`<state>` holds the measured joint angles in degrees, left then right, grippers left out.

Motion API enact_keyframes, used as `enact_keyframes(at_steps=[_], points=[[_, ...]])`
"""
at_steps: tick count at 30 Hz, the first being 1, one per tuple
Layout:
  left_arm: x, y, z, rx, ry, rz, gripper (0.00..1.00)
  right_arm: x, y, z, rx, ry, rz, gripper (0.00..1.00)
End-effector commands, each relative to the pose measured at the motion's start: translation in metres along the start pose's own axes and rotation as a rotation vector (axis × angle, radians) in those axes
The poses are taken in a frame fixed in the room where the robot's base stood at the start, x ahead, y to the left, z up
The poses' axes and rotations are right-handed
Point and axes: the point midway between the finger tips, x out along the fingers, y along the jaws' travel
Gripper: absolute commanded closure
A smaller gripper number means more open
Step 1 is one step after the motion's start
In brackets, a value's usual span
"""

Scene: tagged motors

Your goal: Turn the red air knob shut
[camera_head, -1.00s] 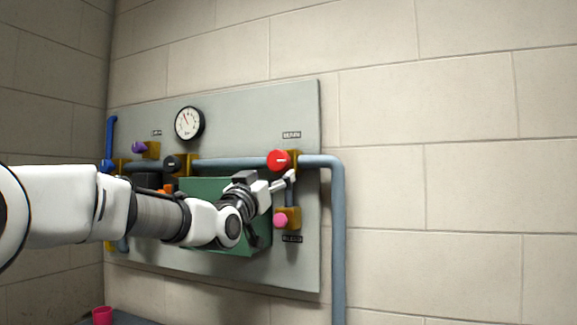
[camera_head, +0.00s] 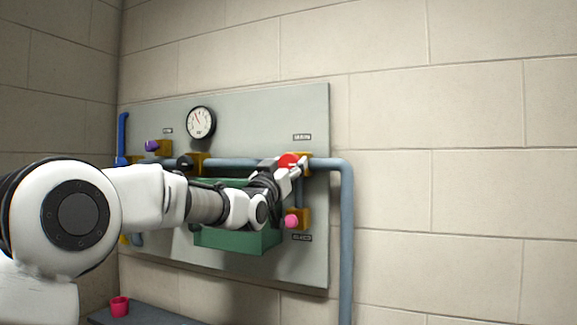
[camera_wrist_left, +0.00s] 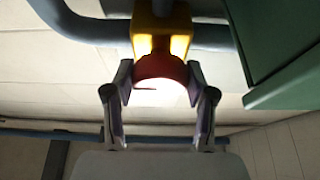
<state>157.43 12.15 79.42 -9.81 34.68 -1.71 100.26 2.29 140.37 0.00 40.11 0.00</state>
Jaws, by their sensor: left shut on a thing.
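The red air knob (camera_head: 288,161) sits on a yellow valve body on the grey pipe, at the right of the panel. My left gripper (camera_head: 292,168) is at the knob and partly covers it in the head view. In the left wrist view the red knob (camera_wrist_left: 162,72) lies between the two fingers of my left gripper (camera_wrist_left: 160,88), which is shut on it. Strong glare on the knob's face hides its marking there. My right gripper is not in view.
A pink knob (camera_head: 292,221) on a yellow mount sits just below. A green box (camera_head: 238,240) is on the panel under my left arm. A gauge (camera_head: 201,122), a black knob (camera_head: 184,162) and a purple knob (camera_head: 152,146) are farther left. A red cup (camera_head: 119,306) stands at bottom left.

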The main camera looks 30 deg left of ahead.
Motion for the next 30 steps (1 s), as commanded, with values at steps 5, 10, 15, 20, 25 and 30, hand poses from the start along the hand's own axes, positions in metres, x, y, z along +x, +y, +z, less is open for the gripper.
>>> enact_keyframes(at_steps=[5,10,15,20,25,30], points=[[0.0,0.0,-0.001,-0.016,0.003,-0.007,0.79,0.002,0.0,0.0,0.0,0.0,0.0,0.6],[0.0,0.0,0.0,-0.067,0.003,-0.028,0.79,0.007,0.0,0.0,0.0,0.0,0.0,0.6],[0.0,0.001,0.0,-0.161,0.005,-0.067,0.79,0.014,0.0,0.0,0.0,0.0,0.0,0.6],[0.0,0.001,-0.001,-0.286,0.004,-0.118,0.79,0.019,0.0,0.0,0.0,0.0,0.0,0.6],[0.001,0.002,-0.003,-0.435,0.004,-0.179,0.79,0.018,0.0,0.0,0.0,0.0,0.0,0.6],[0.002,0.002,-0.005,-0.584,0.004,-0.241,0.79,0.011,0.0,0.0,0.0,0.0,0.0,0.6]])
